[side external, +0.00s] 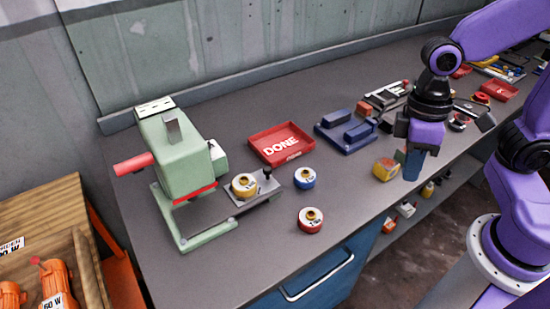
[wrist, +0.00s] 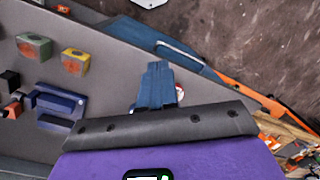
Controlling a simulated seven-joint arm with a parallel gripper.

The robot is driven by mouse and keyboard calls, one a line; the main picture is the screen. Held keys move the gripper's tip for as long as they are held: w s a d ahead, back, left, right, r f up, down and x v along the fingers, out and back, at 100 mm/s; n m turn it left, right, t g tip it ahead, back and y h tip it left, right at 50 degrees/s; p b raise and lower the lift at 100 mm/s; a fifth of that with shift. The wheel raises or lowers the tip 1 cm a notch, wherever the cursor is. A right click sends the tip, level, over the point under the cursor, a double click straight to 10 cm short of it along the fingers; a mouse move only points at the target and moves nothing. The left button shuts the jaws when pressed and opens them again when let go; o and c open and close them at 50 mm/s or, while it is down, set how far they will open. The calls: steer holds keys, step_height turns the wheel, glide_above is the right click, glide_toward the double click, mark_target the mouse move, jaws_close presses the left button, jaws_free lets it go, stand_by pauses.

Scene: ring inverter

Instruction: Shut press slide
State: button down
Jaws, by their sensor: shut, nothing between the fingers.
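The pale green press (side external: 178,150) stands at the left of the bench in the side view, with a red handle (side external: 133,164). Its grey slide plate (side external: 262,190) sticks out to the right of the press body, with a small dark knob (side external: 267,173) at its outer end. A yellow-topped ring (side external: 244,186) sits on the slide plate. My gripper (side external: 411,166) is well to the right of the press, pointing down near the bench's front edge. Its blue fingers are together and empty, also in the wrist view (wrist: 156,84). The press is not recognisable in the wrist view.
A blue ring (side external: 305,178) and a red ring (side external: 311,220) lie right of the slide. A red DONE tray (side external: 282,146) and a blue fixture (side external: 346,133) stand behind. A yellow block (side external: 386,169) is beside my gripper. Bare bench lies between the rings and that block.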

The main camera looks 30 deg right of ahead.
steer(key=w+f+m+y, duration=0.35)
steer(key=w+m, duration=0.75)
steer(key=w, duration=0.4)
steer(key=w+f+m+y, duration=0.2)
steer(key=w+m+y, duration=0.3)
steer(key=w+m, duration=0.8)
steer(key=shift+n+g, duration=0.4)
steer(key=shift+n, duration=0.4)
steer(key=x, duration=0.3)
steer(key=w+x, duration=0.1)
steer(key=x, duration=0.5)
steer(key=shift+w+a+f, duration=0.2)
steer(key=shift+a+f, duration=0.1)
steer(key=shift+f, duration=0.1)
steer(key=a, duration=0.3)
steer(key=shift+s, duration=0.35)
steer(key=shift+s+a, duration=0.15)
steer(key=shift+a, duration=0.25)
